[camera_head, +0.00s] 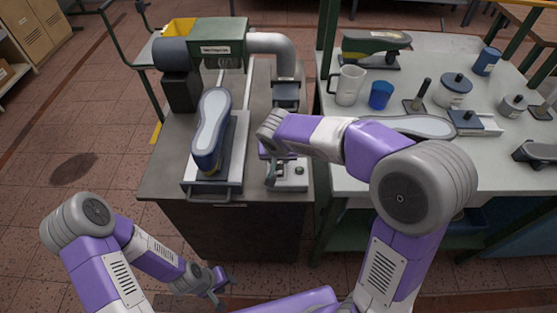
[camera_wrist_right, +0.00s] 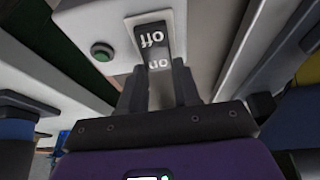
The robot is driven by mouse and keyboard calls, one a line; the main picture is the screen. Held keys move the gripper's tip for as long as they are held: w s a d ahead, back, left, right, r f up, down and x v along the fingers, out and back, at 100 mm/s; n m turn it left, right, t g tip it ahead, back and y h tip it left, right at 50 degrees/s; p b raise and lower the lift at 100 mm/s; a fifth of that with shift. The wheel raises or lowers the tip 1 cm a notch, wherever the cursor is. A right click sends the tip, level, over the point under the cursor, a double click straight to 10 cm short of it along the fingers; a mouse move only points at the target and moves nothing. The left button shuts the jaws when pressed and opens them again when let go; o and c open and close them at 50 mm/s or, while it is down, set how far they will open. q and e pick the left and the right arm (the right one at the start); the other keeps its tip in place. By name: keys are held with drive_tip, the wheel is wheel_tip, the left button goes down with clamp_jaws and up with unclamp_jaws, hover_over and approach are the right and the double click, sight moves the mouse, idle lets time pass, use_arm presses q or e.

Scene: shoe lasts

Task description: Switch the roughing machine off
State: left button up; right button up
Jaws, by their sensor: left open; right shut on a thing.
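The roughing machine (camera_head: 218,45) is a green and grey unit with a silver pipe, at the back of the dark bench. Its control box (camera_head: 292,183) is at the bench's right front. In the right wrist view a rocker switch (camera_wrist_right: 154,42), marked "off" and "on", sits in a white frame beside a green round button (camera_wrist_right: 102,51). My right gripper (camera_wrist_right: 160,88) is shut on the switch at its "on" end. Which way the rocker is set I cannot tell. In the head view my right arm partly hides that gripper. My left gripper (camera_head: 219,287) is open and empty, low in front of the bench.
A shoe last (camera_head: 211,125) with a grey sole lies on a metal carriage left of the control box. The right table (camera_head: 345,185) holds a white jug (camera_head: 347,86), a blue cup (camera_head: 380,95), pots and tools.

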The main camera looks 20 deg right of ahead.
sight(278, 172)
drive_tip(key=shift+r, duration=0.1)
drive_tip(key=o, duration=1)
drive_tip(key=shift+o, duration=0.2)
drive_tip(key=p+v, duration=0.2)
drive_tip(key=v, duration=0.5)
drive_tip(key=shift+s+r+p, duration=0.1)
drive_tip(key=shift+r+p, duration=0.1)
drive_tip(key=shift+p, duration=0.15)
